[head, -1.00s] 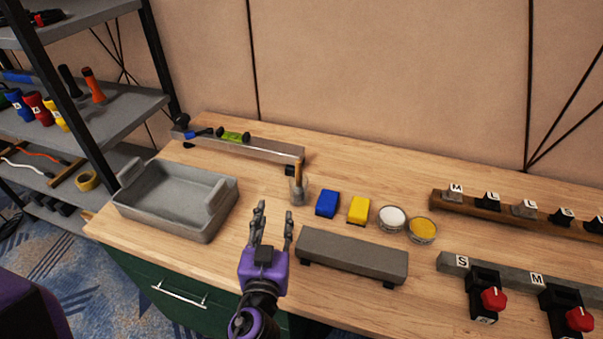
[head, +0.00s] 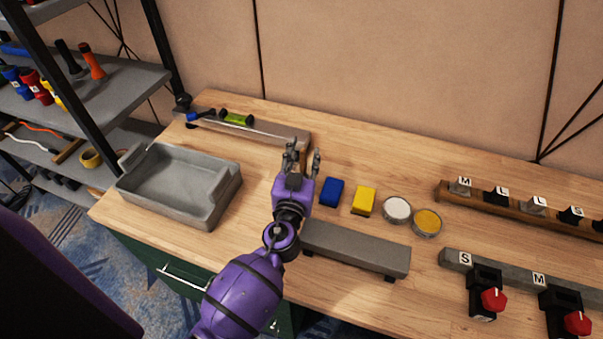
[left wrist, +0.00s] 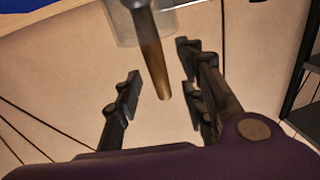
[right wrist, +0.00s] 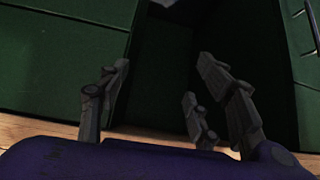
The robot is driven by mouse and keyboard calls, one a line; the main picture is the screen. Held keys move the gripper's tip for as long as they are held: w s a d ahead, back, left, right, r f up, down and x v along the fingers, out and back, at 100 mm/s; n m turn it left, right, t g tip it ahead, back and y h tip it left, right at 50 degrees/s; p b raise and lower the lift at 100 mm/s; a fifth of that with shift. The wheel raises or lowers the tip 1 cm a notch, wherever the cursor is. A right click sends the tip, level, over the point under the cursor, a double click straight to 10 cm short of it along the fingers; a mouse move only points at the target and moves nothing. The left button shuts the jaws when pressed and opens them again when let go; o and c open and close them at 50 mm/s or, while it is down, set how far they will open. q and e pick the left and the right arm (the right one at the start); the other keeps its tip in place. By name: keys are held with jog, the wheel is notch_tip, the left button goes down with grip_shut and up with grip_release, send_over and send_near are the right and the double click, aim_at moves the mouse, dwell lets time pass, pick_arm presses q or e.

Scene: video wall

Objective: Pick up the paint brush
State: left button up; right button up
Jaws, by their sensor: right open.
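The paint brush (left wrist: 152,62) has a brown wooden handle and stands in a clear cup (left wrist: 124,28) in the left wrist view. In the head view, my left gripper hides the brush and most or all of the cup. My left gripper (head: 304,156) is open. In the left wrist view, the handle shows between its fingers (left wrist: 160,76), with a visible gap on both sides. My right gripper (right wrist: 165,78) is open and empty in the right wrist view, facing dark green cabinet panels. It is outside the head view.
A blue block (head: 332,191), a yellow block (head: 364,200) and two round tins, white (head: 397,208) and yellow (head: 428,222), stand right of my left gripper. A grey raised bar (head: 356,247) lies in front. A grey tray (head: 166,196) stands left. A low rail (head: 285,134) lies behind.

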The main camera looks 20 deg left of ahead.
pick_arm(q)
jog(key=shift+w+f, duration=0.1)
jog(key=shift+w, duration=0.05)
grip_shut()
